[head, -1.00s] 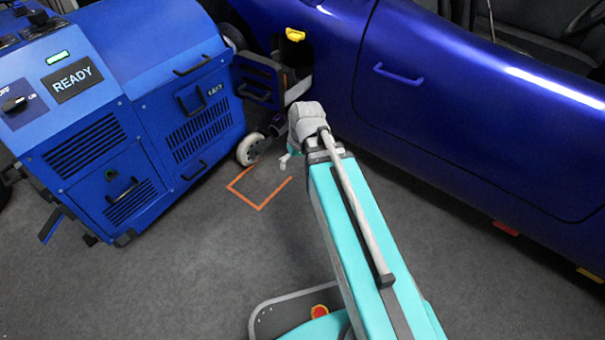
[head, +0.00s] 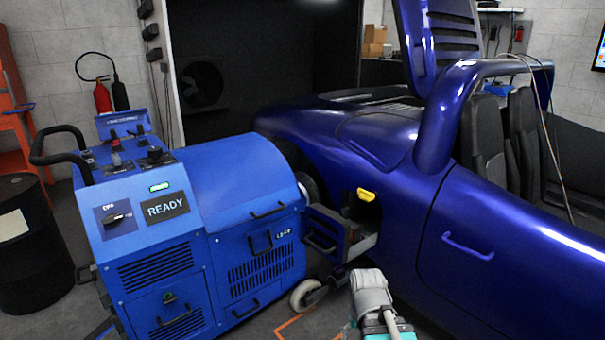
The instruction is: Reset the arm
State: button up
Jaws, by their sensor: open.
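My arm shows at the bottom of the head view, right of centre. Its grey joint and a short teal part stand in front of the lower side of the blue car (head: 400,220). My gripper does not show; it is hidden behind the arm or below the frame edge. A blue bracket (head: 325,238) sits between the unit and the car's wheel area, near a yellow part (head: 366,195).
A caster wheel (head: 307,294) and an orange floor marking (head: 293,328) lie left of my arm. A dark drum (head: 32,245) and a fire extinguisher (head: 102,97) stand at the left. The car's raised panel (head: 440,45) stands up at the back.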

notch_tip(320, 180, up, 44)
jog(key=p, duration=4.3)
